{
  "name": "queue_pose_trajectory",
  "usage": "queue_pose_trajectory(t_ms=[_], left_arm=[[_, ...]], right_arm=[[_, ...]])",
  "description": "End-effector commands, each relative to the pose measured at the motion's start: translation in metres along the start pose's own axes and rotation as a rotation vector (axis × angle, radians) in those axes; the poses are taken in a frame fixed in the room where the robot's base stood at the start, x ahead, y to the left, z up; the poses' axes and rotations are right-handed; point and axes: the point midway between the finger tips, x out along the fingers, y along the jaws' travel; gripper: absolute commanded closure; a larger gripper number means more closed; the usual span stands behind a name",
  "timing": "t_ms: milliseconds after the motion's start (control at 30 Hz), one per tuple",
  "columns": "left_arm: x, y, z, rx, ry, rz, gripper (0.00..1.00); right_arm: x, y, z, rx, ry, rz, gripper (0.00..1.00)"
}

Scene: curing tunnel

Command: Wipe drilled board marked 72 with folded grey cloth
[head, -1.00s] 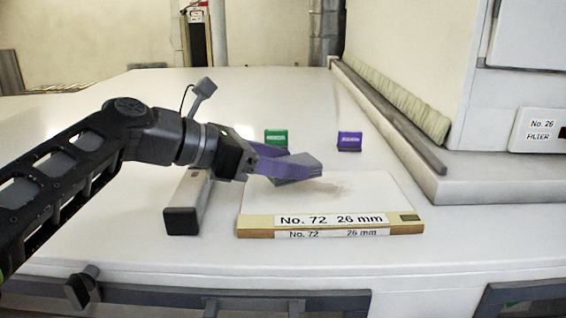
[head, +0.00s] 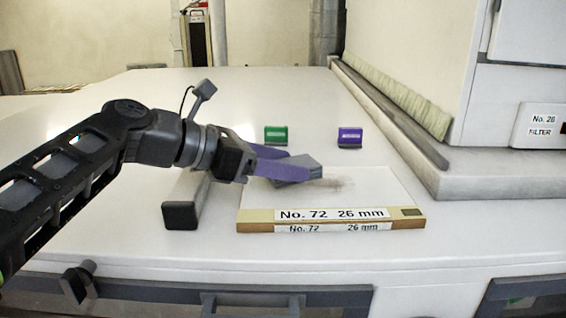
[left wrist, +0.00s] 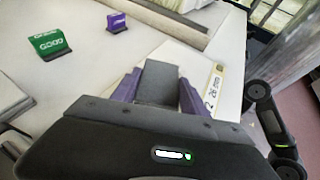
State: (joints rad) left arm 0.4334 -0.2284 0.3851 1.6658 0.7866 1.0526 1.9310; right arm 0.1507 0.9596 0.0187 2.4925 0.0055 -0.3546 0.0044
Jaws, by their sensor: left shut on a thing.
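The board marked "No. 72 26 mm" (head: 385,196) lies flat on the white table, its label strip along the front edge. A greyish-brown smudge shows on its pale top, just right of the cloth. My left gripper (head: 285,168) has purple fingers and is shut on the folded grey cloth (head: 297,172). The cloth is over the left-middle part of the board; whether it presses on the surface I cannot tell. In the left wrist view the cloth (left wrist: 158,82) sits between the two fingers, over the board (left wrist: 200,72). My right gripper is not in view.
A green block marked "GOOD" (left wrist: 50,44) and a purple block (head: 349,137) stand behind the board. A grey bar with a dark end (head: 181,215) lies just left of the board. A white machine with a ledge (head: 490,175) borders the right. The table's far left is clear.

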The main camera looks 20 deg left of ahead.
Motion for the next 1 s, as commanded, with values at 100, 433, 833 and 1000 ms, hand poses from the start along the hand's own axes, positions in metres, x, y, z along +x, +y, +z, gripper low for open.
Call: queue_pose_trajectory(t_ms=[100, 433, 833, 1000], left_arm=[[0.001, 0.000, -0.003, 0.000, 0.000, 0.000, 0.93], [0.004, 0.000, -0.009, 0.000, 0.000, 0.000, 0.93], [0.007, 0.000, -0.017, 0.000, 0.000, 0.001, 0.93], [0.008, -0.001, -0.015, 0.000, 0.000, 0.000, 0.93]], right_arm=[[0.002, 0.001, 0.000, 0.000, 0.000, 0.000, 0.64], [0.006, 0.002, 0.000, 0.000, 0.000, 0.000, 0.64], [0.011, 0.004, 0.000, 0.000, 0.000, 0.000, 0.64], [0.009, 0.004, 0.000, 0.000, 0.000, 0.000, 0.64]])
